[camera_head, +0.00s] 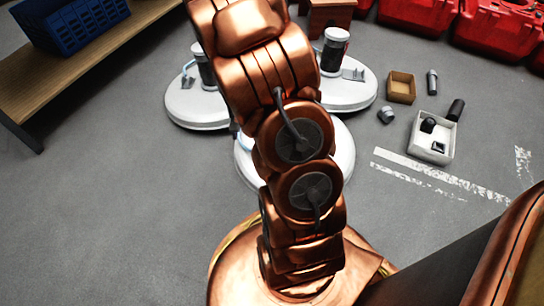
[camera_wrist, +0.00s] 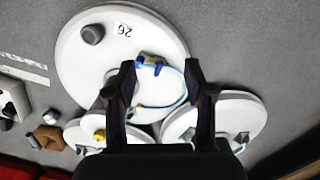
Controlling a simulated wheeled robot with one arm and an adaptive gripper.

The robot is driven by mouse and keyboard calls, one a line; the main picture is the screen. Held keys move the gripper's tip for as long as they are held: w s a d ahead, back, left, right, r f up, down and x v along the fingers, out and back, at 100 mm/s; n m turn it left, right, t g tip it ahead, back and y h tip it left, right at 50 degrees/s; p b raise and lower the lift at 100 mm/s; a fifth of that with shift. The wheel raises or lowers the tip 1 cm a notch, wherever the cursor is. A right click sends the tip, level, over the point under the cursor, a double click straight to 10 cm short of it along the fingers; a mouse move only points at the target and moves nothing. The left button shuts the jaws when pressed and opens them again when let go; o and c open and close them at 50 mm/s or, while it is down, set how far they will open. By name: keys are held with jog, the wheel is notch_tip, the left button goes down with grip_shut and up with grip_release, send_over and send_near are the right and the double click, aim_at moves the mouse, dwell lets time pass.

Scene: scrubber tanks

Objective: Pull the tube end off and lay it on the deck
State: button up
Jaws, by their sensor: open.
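In the wrist view, my gripper (camera_wrist: 159,70) is open, with its two dark fingers apart. A light blue tube (camera_wrist: 184,96) curves from a brass-and-blue fitting (camera_wrist: 150,59) near the fingertips, past the right finger, and back towards the left one. The fitting sits on a large white round deck (camera_wrist: 110,70) marked 26, with a dark grey knob (camera_wrist: 92,33) near its edge. I cannot tell whether the fingers touch the tube. In the head view, my arm hides my gripper and much of the front white deck (camera_head: 246,165).
Two more white round decks (camera_head: 190,112) (camera_head: 352,97) carry dark-and-white cylinders. A brown box (camera_head: 401,76), a white box (camera_head: 420,150) and loose dark parts lie on the floor at right. A wooden bench (camera_head: 75,58) with a blue crate stands at left. Red cases (camera_head: 490,30) line the back.

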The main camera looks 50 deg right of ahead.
jog(key=d+f+m, duration=0.1)
jog(key=d+f, duration=0.3)
jog(key=f, duration=0.2)
jog(key=d+f+m, duration=0.2)
jog(key=d+f, duration=0.3)
jog(key=w+d+f+m+t+b, duration=0.1)
jog(key=d+f, duration=0.3)
jog(key=f, duration=0.2)
jog(key=shift+d+f+h, duration=0.15)
jog(key=shift+f+h, duration=0.2)
jog(key=shift+h, duration=0.05)
jog(key=shift+f, duration=0.1)
jog(key=shift+f+b, duration=1.4)
jog(key=shift+f, duration=3)
grip_shut()
jog(key=shift+r, duration=0.15)
jog(key=shift+r+p, duration=1.4)
jog(key=shift+r, duration=1.5)
